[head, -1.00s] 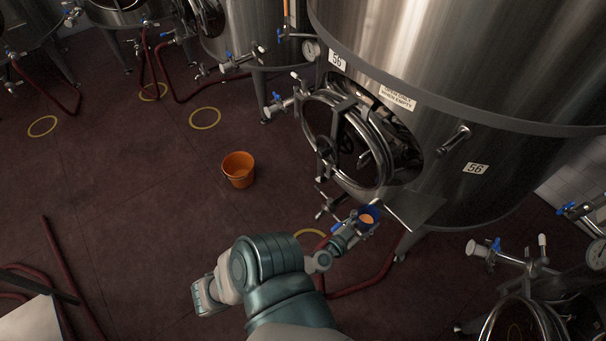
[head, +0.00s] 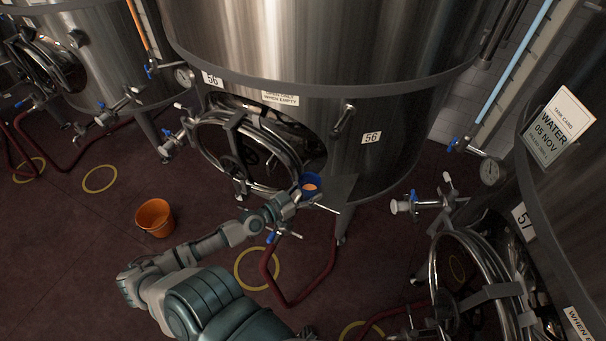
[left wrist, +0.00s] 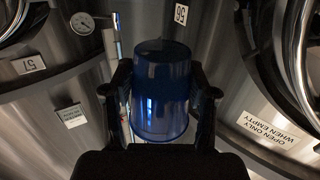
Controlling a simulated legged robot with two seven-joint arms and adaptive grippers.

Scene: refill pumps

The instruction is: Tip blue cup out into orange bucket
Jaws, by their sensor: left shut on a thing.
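The blue cup (head: 312,188) is held upright in front of tank 56, near its open round hatch. Something orange shows inside it in the head view. My left gripper (head: 296,196) is shut on the cup. In the left wrist view the cup (left wrist: 162,90) sits between the two dark fingers of the gripper (left wrist: 161,100). The orange bucket (head: 155,217) stands upright on the floor at the left in the head view, well apart from the cup. It looks empty, though its bottom is not clear. My right gripper is out of view.
Tank 56 (head: 300,60) fills the middle, with its hatch door (head: 235,155) swung open and valves jutting out. A red hose (head: 300,297) lies on the floor below. Tank 57 (head: 540,200) stands at the right. The floor around the bucket is mostly clear.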

